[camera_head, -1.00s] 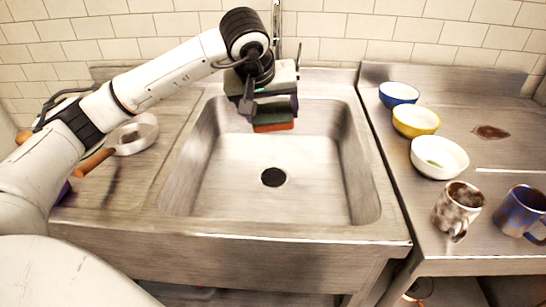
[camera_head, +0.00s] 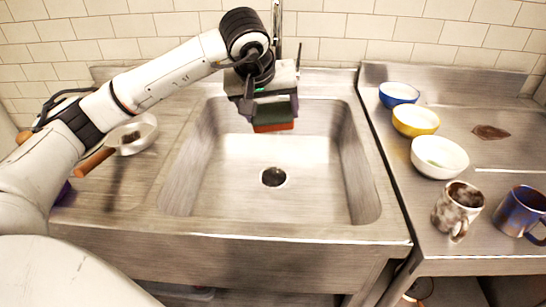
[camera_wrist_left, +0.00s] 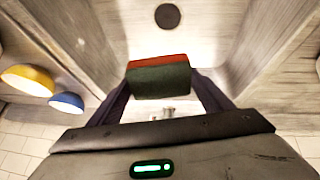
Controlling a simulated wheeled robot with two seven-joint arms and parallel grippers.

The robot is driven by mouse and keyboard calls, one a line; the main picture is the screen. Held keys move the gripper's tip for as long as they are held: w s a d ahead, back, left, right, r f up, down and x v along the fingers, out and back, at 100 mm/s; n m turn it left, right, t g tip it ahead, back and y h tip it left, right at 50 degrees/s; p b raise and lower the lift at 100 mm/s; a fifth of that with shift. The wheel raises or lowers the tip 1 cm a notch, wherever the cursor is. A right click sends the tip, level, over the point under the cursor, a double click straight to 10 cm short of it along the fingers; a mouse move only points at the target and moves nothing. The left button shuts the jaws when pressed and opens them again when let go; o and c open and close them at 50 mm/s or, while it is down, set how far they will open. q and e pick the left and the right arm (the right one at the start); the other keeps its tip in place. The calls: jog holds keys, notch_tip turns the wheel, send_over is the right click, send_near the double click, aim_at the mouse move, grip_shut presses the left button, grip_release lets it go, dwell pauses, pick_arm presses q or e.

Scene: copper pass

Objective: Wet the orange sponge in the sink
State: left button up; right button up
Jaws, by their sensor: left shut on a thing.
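The orange sponge (camera_head: 274,127) has a dark green layer on top and an orange layer below. My left gripper (camera_head: 272,108) is shut on it and holds it over the back part of the sink (camera_head: 262,191), above the basin floor. The sponge also shows in the left wrist view (camera_wrist_left: 160,77), between the two dark fingers. The tap (camera_head: 277,25) rises behind my gripper, its lower part and spout hidden by the arm. I cannot tell whether water runs. My right gripper is not in view.
A blue bowl (camera_head: 399,93), a yellow bowl (camera_head: 416,120) and a white bowl (camera_head: 440,157) stand on the right counter. A stained mug (camera_head: 458,209) and a blue mug (camera_head: 520,213) stand in front. A wooden-handled pan (camera_head: 139,133) lies left of the sink. The basin floor is clear.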

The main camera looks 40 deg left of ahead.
pick_arm(q)
jog(key=shift+r, duration=0.1)
notch_tip(320, 180, up, 4)
jog(key=p, duration=0.3)
dwell(0.3)
dwell(0.4)
